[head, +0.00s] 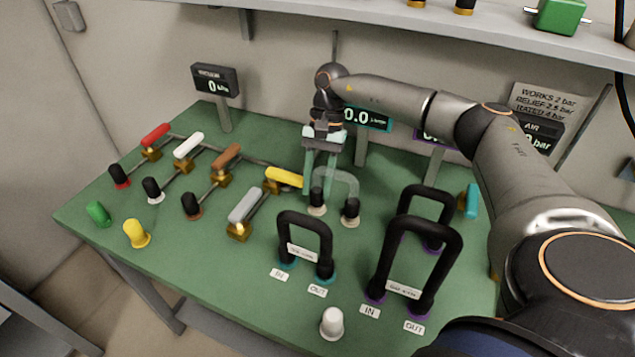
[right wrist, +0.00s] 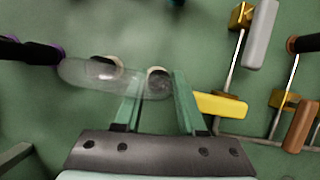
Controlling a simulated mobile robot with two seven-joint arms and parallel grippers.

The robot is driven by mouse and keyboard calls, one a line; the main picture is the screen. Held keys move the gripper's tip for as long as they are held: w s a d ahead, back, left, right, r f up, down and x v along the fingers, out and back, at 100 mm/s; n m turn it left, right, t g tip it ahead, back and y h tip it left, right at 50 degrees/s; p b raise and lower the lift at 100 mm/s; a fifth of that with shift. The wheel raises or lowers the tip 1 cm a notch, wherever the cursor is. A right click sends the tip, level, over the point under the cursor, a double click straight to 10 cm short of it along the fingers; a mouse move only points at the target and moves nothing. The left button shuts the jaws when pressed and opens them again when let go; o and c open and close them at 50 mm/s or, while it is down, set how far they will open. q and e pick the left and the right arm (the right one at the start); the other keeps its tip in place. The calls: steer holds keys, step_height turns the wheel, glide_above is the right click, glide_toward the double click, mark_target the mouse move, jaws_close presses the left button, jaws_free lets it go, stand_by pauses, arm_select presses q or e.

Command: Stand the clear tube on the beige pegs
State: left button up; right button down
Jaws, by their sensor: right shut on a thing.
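The clear tube (head: 338,174) is a see-through arch, upright in the head view, with a dark lower end on each leg. It also shows in the right wrist view (right wrist: 90,75), pale and long across the picture. The beige pegs show as a left beige ring (head: 316,211) and a right beige ring (head: 349,222) on the green table, directly below the dark ends. I cannot tell whether the tube is fully seated on them. My right gripper (head: 321,188) points down and is shut on the tube near its left leg. My left gripper is not in view.
Black arched hoses stand on teal pegs (head: 324,276) and purple pegs (head: 375,295) in front and right. A yellow-handled valve (head: 284,177) is close left of my gripper. A white cap (head: 332,323) stands near the front edge. Small displays stand behind.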

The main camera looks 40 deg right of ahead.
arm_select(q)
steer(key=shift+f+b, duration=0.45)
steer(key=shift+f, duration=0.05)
arm_select(e)
steer(key=shift+f, duration=0.6)
steer(key=shift+c, duration=2.1)
jaws_free()
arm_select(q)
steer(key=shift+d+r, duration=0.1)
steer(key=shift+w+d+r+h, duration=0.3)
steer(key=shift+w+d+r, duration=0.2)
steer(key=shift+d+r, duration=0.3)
arm_select(e)
steer(key=v, duration=0.7)
steer(key=shift+d+r, duration=0.15)
steer(key=shift+r, duration=0.15)
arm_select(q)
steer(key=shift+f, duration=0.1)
